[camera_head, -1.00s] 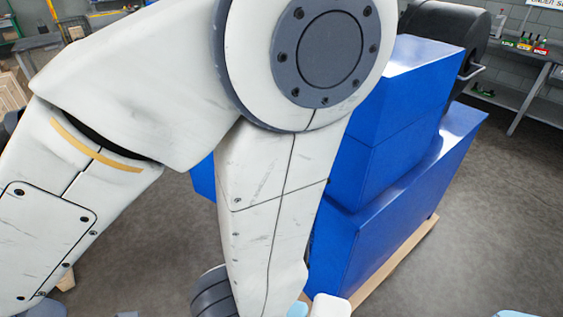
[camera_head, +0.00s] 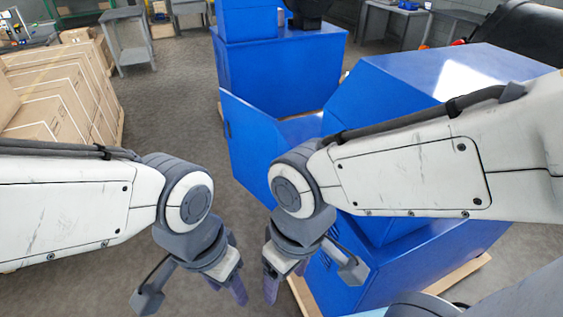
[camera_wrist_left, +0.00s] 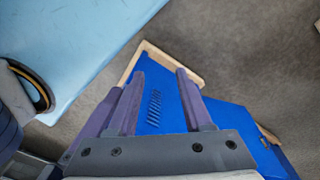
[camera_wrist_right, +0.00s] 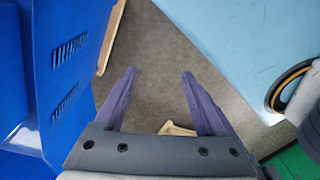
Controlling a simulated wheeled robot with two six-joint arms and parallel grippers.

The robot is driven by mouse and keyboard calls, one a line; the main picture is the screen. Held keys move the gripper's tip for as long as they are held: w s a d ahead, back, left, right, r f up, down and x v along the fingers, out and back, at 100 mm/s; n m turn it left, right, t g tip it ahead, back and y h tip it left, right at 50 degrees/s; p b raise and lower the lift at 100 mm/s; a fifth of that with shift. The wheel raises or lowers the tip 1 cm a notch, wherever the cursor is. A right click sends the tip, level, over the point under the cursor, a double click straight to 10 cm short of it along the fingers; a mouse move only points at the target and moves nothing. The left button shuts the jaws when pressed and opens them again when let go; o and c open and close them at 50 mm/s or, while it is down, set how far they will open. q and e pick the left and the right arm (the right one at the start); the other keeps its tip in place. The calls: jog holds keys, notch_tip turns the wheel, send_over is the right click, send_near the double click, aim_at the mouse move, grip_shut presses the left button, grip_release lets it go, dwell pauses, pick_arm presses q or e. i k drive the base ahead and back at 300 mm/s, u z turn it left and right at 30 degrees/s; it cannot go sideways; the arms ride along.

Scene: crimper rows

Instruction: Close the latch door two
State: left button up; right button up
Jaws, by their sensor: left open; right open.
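A flat blue panel that looks like a latch door (camera_head: 246,142) stands swung out at the left side of the near blue machine (camera_head: 400,85) in the head view. It has a small dark slot near its outer edge. Which door is number two cannot be told. My left gripper (camera_head: 236,278) is open and empty, pointing down in front of the machine. My right gripper (camera_head: 283,278) is open and empty close beside it, nearer the machine. Neither touches the door. My right arm hides part of the machine. Vented blue panels show in the left wrist view (camera_wrist_left: 155,110) and right wrist view (camera_wrist_right: 72,60).
A second blue machine (camera_head: 275,75) stands behind. Stacked cardboard boxes (camera_head: 55,95) are at the left. A grey table (camera_head: 125,38) stands at the back left. Wooden pallet edges (camera_head: 470,270) stick out under the near machine. Grey floor (camera_head: 170,105) is clear between boxes and machines.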

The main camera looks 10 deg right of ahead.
aim_at(252, 136)
jog(key=u, duration=0.55)
jog(key=i, duration=0.8)
jog(key=u, duration=0.85)
jog(key=i, duration=1.05)
jog(key=z, duration=0.65)
jog(key=i, duration=1.2)
jog(key=z, duration=0.95)
